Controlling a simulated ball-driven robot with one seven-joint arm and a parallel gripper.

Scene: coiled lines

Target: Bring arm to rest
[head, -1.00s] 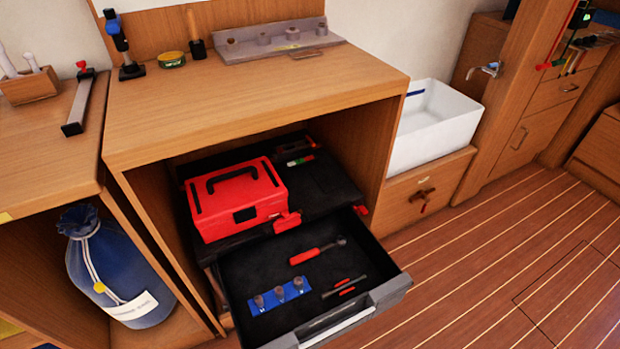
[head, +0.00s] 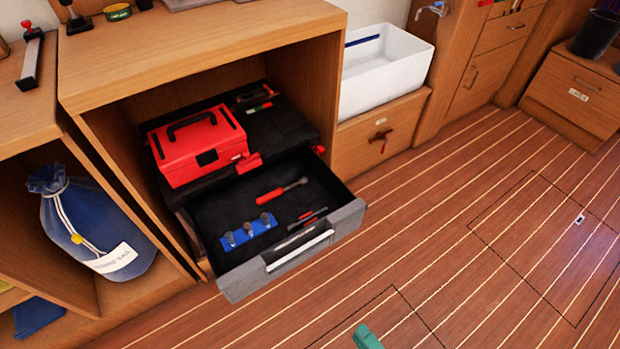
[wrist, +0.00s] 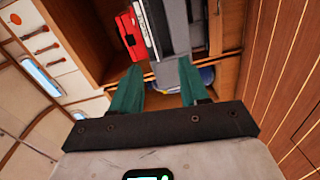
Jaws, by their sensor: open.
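My gripper (wrist: 158,88) shows in the wrist view with two green fingers spread apart and nothing between them. In the head view only a green piece of my gripper (head: 367,338) shows at the bottom edge, over the floor and apart from the open drawer (head: 290,258). The rest of my arm is out of the head view. Beyond the fingers, the wrist view shows the red toolbox (wrist: 130,35) and the grey drawer front (wrist: 177,28).
The drawer juts out from the wooden cabinet (head: 205,70) and holds a red-handled ratchet (head: 280,192) and a blue socket strip (head: 248,230). A blue sail bag (head: 95,225) stands in the left compartment. A white basin (head: 385,70) is behind. The plank floor (head: 450,230) at right is clear.

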